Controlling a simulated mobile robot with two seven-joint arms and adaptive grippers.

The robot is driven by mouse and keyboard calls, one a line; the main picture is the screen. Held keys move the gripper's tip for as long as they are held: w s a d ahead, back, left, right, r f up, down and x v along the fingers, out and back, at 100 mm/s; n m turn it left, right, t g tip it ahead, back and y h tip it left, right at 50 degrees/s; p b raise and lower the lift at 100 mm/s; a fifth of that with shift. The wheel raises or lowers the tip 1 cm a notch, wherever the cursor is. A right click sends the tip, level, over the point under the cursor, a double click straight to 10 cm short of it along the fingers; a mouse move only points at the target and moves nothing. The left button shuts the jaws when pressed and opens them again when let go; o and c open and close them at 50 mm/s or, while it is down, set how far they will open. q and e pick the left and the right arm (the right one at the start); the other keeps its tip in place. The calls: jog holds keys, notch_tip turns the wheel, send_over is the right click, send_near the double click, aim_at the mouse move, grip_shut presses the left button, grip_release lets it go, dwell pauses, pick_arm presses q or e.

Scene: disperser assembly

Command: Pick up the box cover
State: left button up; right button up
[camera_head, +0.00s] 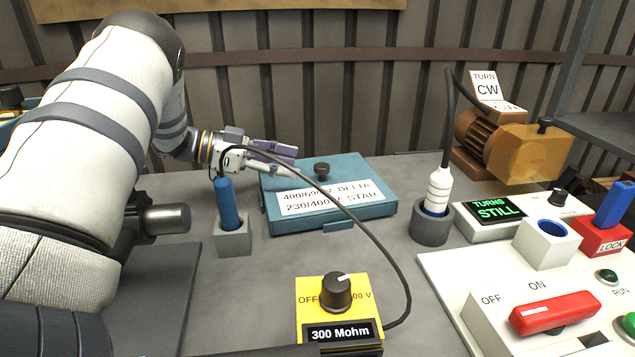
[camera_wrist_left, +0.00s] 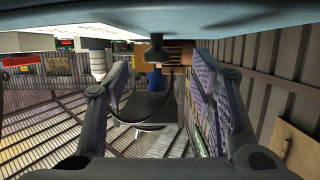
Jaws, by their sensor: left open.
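The box cover (camera_head: 350,197) is a teal lid with a white label reading "400/690V DELTA 230/400V STAR" and a black knob (camera_head: 321,171) on top. It lies on the grey table in the middle of the head view. My left gripper (camera_head: 292,162) is open at the cover's back left, with its fingers pointing right towards the knob. In the left wrist view the teal cover (camera_wrist_left: 150,14) fills the top edge. The knob (camera_wrist_left: 156,50) shows ahead, between the two spread fingers. I cannot tell the exact gap to the knob. My right gripper is not in view.
A blue probe (camera_head: 226,203) stands in a grey holder left of the cover. Its black cable crosses in front of the cover to the yellow 300 Mohm meter (camera_head: 311,292). A white probe (camera_head: 438,190) stands at right, near the motor (camera_head: 525,150) and the switch panel.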

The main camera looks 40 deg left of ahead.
aim_at(316, 165)
pick_arm(q)
jog(key=x, duration=0.6)
jog(key=shift+w+d+r, duration=0.1)
jog(key=shift+d, duration=0.25)
jog(key=shift+r, duration=0.1)
grip_shut()
